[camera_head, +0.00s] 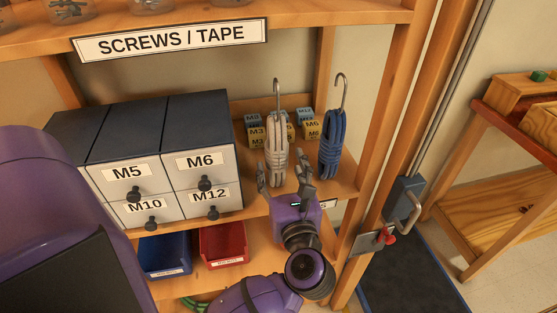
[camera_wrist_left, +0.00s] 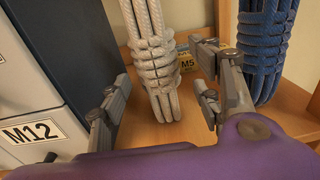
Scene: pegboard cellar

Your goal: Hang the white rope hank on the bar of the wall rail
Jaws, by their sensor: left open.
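The white rope hank (camera_head: 277,152) is upright at the shelf, with a metal hook at its top. In the left wrist view the white hank (camera_wrist_left: 151,55) shows between the fingers, with its lower end near the shelf board. My left gripper (camera_head: 284,178) is open around the hank's lower part, one finger on each side. Gaps show beside the hank in the left wrist view, where the gripper (camera_wrist_left: 160,92) is not closed on it. I cannot make out the wall rail or its bar. My right gripper is not in view.
A blue rope hank (camera_head: 332,143) stands close on the right. Dark drawers (camera_head: 203,180) are close on the left. Small labelled boxes (camera_head: 312,129) sit behind. A wooden post (camera_head: 385,130) stands to the right. A blue bin (camera_head: 165,254) and red bin (camera_head: 223,243) are below.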

